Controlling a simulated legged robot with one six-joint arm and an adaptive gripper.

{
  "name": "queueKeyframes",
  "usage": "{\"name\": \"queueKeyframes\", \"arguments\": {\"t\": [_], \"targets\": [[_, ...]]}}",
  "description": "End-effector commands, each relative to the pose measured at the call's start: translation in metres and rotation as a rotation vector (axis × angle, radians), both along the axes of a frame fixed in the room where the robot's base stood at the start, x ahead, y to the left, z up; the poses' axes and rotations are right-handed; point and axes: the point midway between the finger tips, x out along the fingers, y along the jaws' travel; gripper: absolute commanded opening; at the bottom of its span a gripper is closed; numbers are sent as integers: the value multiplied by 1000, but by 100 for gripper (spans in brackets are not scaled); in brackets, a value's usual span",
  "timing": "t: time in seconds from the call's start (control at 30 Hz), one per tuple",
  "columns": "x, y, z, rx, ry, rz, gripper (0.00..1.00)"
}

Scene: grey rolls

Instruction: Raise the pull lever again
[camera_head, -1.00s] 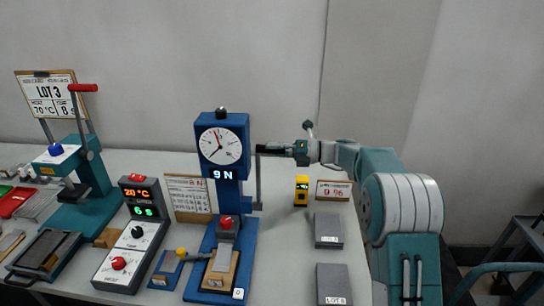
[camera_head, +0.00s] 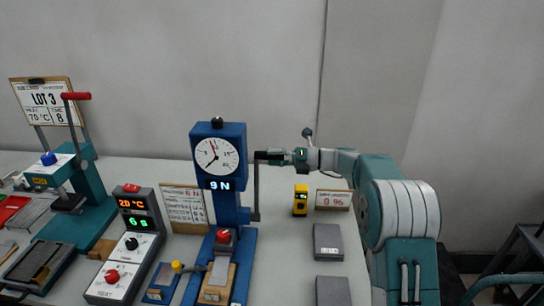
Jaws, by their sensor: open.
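The blue tester (camera_head: 217,140) stands upright with a round dial and a display reading 9 N. A thin grey lever (camera_head: 256,195) hangs almost vertically along its right side, with a small dark foot at its lower end. My gripper (camera_head: 260,156) reaches in from the right, level with the dial. Its dark fingertips are at the lever's upper end, just right of the blue housing. It is open. The fingers are too small to show whether they touch the lever or surround it.
A teal press (camera_head: 85,200) with a red handle (camera_head: 76,96) stands at left. A control box (camera_head: 126,245) is between it and the tester. A yellow device (camera_head: 300,200), a small sign (camera_head: 333,199) and grey blocks (camera_head: 328,242) stand at right, below my arm.

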Motion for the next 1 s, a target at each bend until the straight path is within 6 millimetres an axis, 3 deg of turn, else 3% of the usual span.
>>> {"name": "queueKeyframes", "arguments": {"t": [0.37, 0.8, 1.0], "targets": [[-1, -5, 5, 3, -7, 3, 68], [-3, -92, 3, 2, -5, -1, 68], [-3, -116, 2, 2, -4, 1, 68]]}}
